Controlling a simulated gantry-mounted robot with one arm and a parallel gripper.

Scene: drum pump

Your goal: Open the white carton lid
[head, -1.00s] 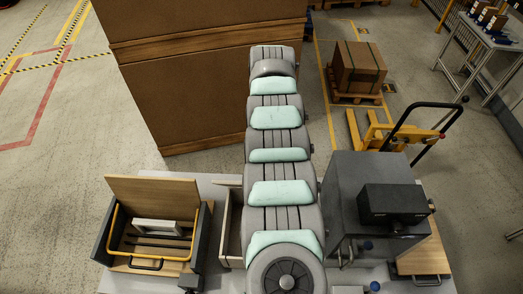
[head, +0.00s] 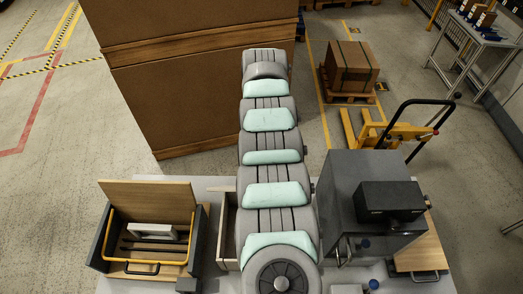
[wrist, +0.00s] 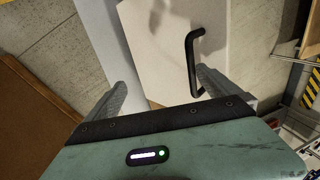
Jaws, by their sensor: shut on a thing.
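My gripper (wrist: 162,80) shows in the wrist view with its two grey fingers wide apart. A black bar handle (wrist: 192,62) stands on the panel close to the right finger. In the head view my arm covers my gripper and whatever it holds. I cannot clearly pick out a white carton lid there. A small white thing (head: 347,289) is cut off at the bottom edge.
A wooden case (head: 150,193) with raised lid stands left, holding a pale block (head: 153,231). An open drawer-like box (head: 226,238) lies beside my arm. A dark grey cabinet (head: 350,185) and a handled wooden board (head: 425,255) stand right. A large brown box (head: 180,80) rises behind.

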